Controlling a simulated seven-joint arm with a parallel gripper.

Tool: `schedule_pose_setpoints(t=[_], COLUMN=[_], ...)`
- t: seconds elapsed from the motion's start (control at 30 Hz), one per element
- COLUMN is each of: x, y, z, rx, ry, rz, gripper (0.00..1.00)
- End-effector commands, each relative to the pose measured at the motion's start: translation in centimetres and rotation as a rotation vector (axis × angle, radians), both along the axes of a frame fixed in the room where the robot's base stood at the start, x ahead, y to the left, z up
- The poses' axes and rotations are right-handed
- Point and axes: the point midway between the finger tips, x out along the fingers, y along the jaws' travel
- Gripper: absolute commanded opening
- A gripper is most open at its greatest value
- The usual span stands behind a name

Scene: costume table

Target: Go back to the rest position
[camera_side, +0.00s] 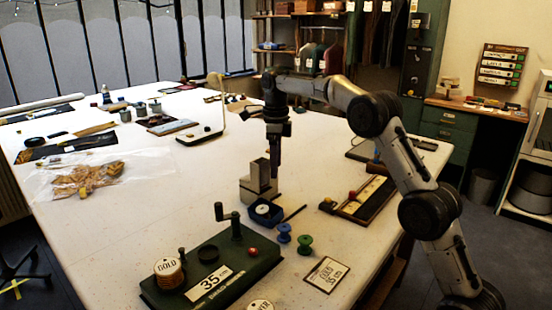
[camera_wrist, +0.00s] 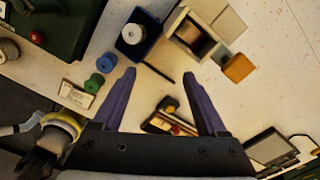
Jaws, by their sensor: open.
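My gripper (camera_side: 274,165) points down above the table (camera_side: 150,230), beside a grey metal block-like holder (camera_side: 250,190) in the side view. In the wrist view my gripper (camera_wrist: 157,75) has its two dark purple fingers spread wide with nothing between them. A thin dark stick (camera_wrist: 158,73) lies on the table below, in line with the gap. The holder (camera_wrist: 195,35) shows in the wrist view as an open box with something brown inside. How far the fingertips are above the table is hard to tell.
A green winder (camera_side: 215,265) labelled 35 stands at the front, with a gold spool (camera_side: 169,272) on it. A blue tray (camera_side: 265,211), a blue spool (camera_side: 284,232), a green spool (camera_side: 305,244) and a card (camera_side: 326,274) lie nearby. A wooden tray (camera_side: 358,205) sits at the right edge.

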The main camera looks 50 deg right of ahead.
Motion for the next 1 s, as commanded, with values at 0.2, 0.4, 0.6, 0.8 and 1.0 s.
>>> schedule_pose_setpoints(t=[0.2,0.4,0.6,0.8,1.0], x=[0.0,-0.3,-5.2,-12.2,-19.6], y=[0.0,1.0,4.3,7.3,9.7], z=[1.4,4.5,11.8,15.6,16.4], rx=[-0.001,-0.013,-0.032,-0.063,-0.124], ry=[-0.001,-0.055,-0.152,-0.232,-0.303], rz=[0.0,0.017,0.065,0.269,0.606], gripper=[0.75,0.75,0.75,0.75,0.75])
